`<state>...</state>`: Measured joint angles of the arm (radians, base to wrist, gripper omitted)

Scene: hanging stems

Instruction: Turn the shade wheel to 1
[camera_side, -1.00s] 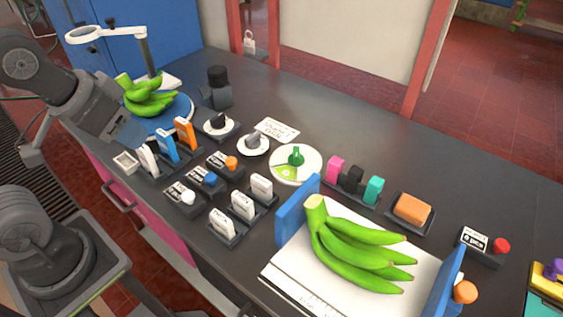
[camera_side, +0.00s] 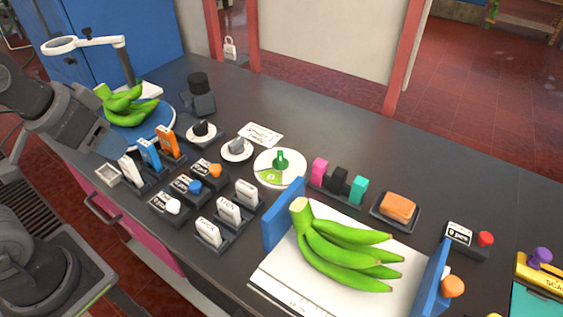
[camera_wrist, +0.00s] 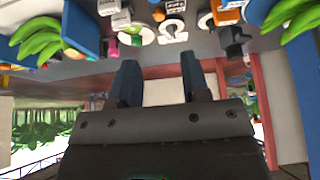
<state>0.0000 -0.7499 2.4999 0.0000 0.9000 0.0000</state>
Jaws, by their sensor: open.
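The likely shade wheel is a white round dial (camera_side: 262,160) with a green knob (camera_side: 280,159) and a pale green sector. It lies flat on the dark bench, mid-picture in the side view. Its numbers are too small to read. In the wrist view, which looks upside down, the dial (camera_wrist: 148,36) shows partly at the top. My gripper (camera_wrist: 160,75) is open and empty, its two blue-grey fingers apart. In the side view my gripper (camera_side: 110,140) is at the left, well away from the dial, beside the blue round stand.
Two smaller dials with dark (camera_side: 201,130) and grey (camera_side: 236,147) knobs stand left of the wheel. Labelled blocks (camera_side: 208,231) stand in front; pink, black and teal blocks (camera_side: 338,182) stand right. Green bananas (camera_side: 345,248) lie between blue panels. The bench's back right is clear.

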